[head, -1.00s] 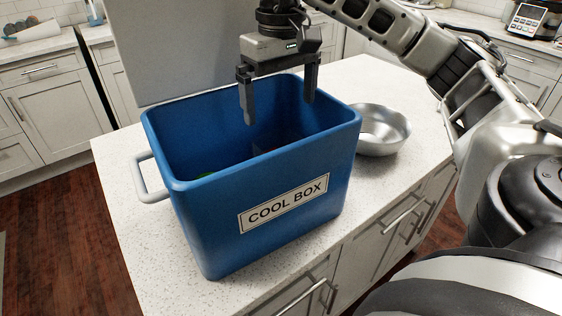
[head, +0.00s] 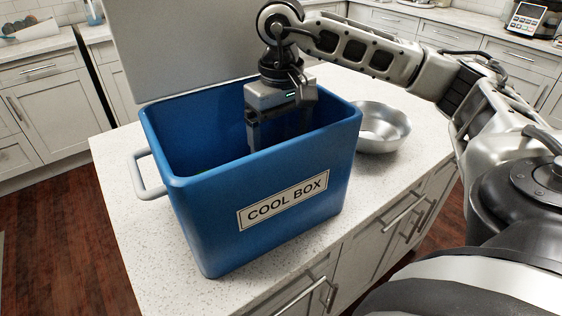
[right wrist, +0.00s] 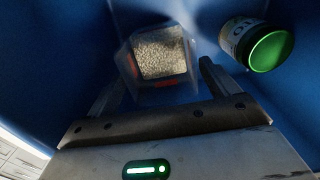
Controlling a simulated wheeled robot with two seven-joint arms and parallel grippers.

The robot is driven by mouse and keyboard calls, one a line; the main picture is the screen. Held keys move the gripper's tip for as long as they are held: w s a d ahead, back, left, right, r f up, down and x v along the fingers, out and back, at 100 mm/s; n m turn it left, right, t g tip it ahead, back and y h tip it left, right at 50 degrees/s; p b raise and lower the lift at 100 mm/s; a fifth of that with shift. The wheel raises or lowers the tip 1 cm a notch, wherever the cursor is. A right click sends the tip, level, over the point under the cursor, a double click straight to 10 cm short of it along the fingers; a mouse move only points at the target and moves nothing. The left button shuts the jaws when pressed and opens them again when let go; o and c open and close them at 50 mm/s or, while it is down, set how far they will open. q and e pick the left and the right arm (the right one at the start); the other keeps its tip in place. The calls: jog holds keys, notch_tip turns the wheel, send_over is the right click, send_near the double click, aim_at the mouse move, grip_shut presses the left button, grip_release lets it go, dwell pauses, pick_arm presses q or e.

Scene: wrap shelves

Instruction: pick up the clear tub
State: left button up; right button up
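The clear tub (right wrist: 160,53), a see-through container with pale grainy contents and a red mark on its near side, lies inside the blue cool box (head: 205,200). In the head view the box wall hides the tub. My right gripper (head: 280,128) reaches down into the box from above. In the right wrist view its two fingers (right wrist: 163,75) are spread wide, one on each side of the tub, and nothing is held. I cannot tell whether they touch it. My left gripper is not in view.
A jar with a green lid (right wrist: 270,50) is in the box, right of the tub in the right wrist view. The box walls stand close around the gripper. A metal bowl (head: 385,130) stands right of the box on the speckled counter (head: 115,180).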

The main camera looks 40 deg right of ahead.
jog(key=shift+r, duration=0.1)
jog(key=c, duration=1.4)
jog(key=shift+o, duration=0.2)
